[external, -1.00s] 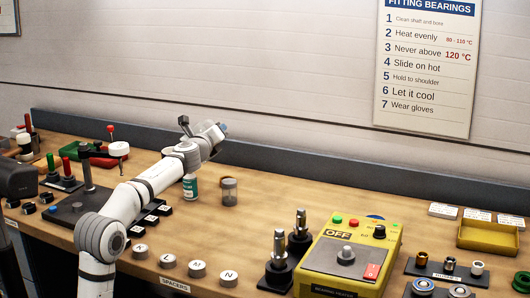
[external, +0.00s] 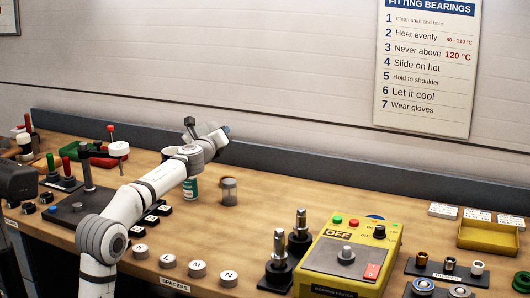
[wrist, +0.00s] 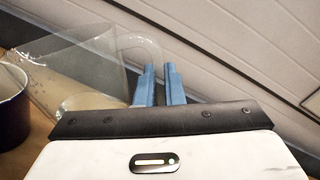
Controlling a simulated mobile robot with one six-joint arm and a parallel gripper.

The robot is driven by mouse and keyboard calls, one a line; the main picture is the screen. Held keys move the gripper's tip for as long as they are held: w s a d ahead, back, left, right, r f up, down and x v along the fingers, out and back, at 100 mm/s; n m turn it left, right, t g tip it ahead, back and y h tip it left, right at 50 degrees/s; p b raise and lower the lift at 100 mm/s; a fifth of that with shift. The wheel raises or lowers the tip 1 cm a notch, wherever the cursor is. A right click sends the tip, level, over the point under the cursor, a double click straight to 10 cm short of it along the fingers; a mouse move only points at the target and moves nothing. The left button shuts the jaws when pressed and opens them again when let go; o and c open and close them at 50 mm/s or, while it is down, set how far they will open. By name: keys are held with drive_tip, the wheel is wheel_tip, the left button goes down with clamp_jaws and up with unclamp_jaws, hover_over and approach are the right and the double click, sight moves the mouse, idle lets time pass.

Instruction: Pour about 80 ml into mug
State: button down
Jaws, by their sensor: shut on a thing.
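In the wrist view, my gripper (wrist: 158,86) has blue fingers shut on the handle of a clear jug (wrist: 75,62). The jug looks tilted toward the left, and its liquid level is hard to make out. A dark purple mug (wrist: 12,118) with a pale inside is partly cut off at the left edge, close beside the jug's lower left. I cannot tell whether liquid is flowing between them. In the external view, my gripper (external: 223,130) is raised over the back of the bench. The jug and mug are not clear there.
A teal-labelled container (external: 190,190) and a small clear jar (external: 229,192) stand below my wrist. A yellow heater (external: 350,262) and dark posts (external: 300,235) stand to the right. A grey ledge (external: 320,170) runs along the wall. Bench between jar and heater is clear.

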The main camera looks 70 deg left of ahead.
drive_tip(key=w+d+f+m, duration=0.3)
drive_tip(key=w+m, duration=0.1)
drive_tip(key=m, duration=0.3)
drive_tip(key=shift+d, duration=0.2)
